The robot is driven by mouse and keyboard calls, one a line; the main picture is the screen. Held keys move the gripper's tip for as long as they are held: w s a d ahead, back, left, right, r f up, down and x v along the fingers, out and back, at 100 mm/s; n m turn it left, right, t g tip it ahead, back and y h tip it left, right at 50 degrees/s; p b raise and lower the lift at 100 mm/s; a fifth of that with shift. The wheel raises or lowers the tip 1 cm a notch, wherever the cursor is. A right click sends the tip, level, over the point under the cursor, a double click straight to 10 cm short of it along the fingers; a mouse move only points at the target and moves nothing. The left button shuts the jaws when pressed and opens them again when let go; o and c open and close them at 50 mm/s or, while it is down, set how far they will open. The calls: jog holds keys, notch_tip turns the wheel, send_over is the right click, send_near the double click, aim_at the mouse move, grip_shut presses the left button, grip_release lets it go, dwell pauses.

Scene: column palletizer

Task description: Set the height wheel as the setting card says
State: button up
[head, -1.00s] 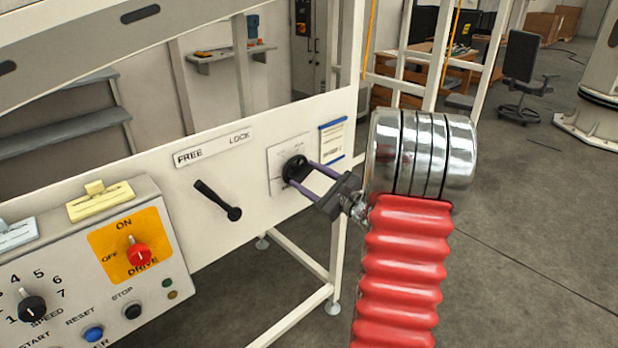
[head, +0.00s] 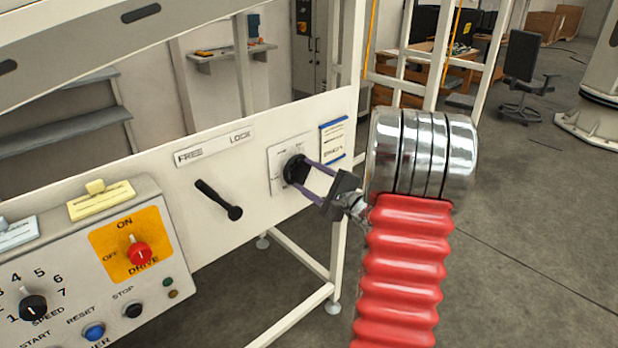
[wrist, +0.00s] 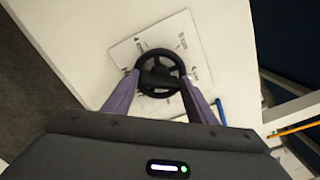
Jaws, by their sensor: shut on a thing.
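The height wheel (head: 296,169) is a small black handwheel on a white square dial plate (head: 276,184) on the cream panel. My gripper (head: 304,168) is shut on it with its two purple fingers. In the wrist view, the wheel (wrist: 160,72) is a spoked ring, and the fingertips (wrist: 158,82) are at either side of its hub. The plate's marks are too small to read. The setting card (head: 333,140), white with blue edges, is on the panel just right of the plate; its print is too small to read.
A black lever (head: 219,200) sits under the FREE/LOCK label (head: 213,147), left of the wheel. A control box (head: 85,270) with a red DRIVE knob (head: 138,253), a speed knob and push buttons stands at lower left. Open floor lies right of the panel.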

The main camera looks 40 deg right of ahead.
jog(key=shift+a+f, duration=0.1)
jog(key=shift+a, duration=0.05)
jog(key=o, duration=1.1)
jog(key=shift+c, duration=0.2)
jog(key=s, duration=1.3)
jog(key=shift+s+d, duration=0.25)
jog(key=shift+s, duration=0.15)
jog(key=shift+c, duration=0.6)
